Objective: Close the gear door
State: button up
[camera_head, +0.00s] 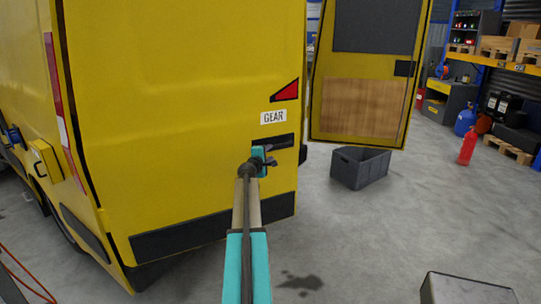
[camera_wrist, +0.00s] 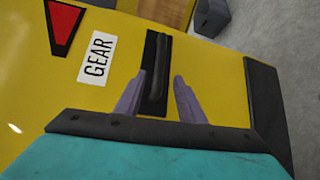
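The gear door (camera_head: 190,110) is the large yellow rear panel of a van, with a white "GEAR" label (camera_head: 273,116) and a red triangle. It shows its outer face; how far it stands open is not clear. A dark handle (camera_head: 283,141) sits in a black recess below the label. My gripper (camera_head: 268,158) is at this recess and partly covers it. In the wrist view, my gripper's (camera_wrist: 159,82) two purple-grey fingers are apart. The dark handle (camera_wrist: 159,60) lies in line with the gap between them; contact cannot be told.
Another yellow door (camera_head: 365,105) with a wood panel stands open behind the gear door's right edge. A grey crate (camera_head: 362,172) sits on the floor below it. A red extinguisher (camera_head: 467,148) and shelving (camera_head: 500,50) are at the right. Floor between crate and metal box (camera_head: 465,290) is clear.

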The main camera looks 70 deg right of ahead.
jog(key=shift+a, duration=0.8)
